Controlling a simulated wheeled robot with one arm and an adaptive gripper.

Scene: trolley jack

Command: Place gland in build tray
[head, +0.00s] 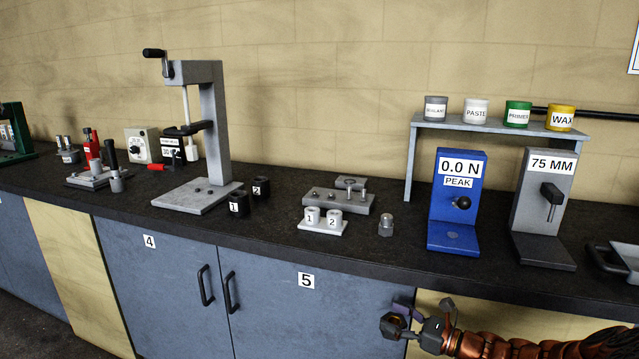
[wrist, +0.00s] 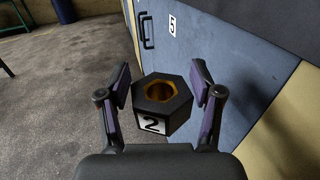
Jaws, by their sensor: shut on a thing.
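The gland (wrist: 180,122) is a dark hexagonal piece with a bronze-coloured bore and a white label "2". My gripper (wrist: 164,92) is shut on it, with one purple-padded finger on each side. In the head view my gripper (head: 410,322) is low at the front, in front of the cabinets and below the counter edge, with the dark gland (head: 391,326) at its tip.
On the counter (head: 290,235) stand a grey press (head: 216,130), a blue force gauge (head: 457,205), a grey 75 MM stand (head: 541,210), a small block with white cups 1 and 2 (head: 323,227) and a hex-based metal part (head: 386,226). Jars stand on a shelf (head: 480,125).

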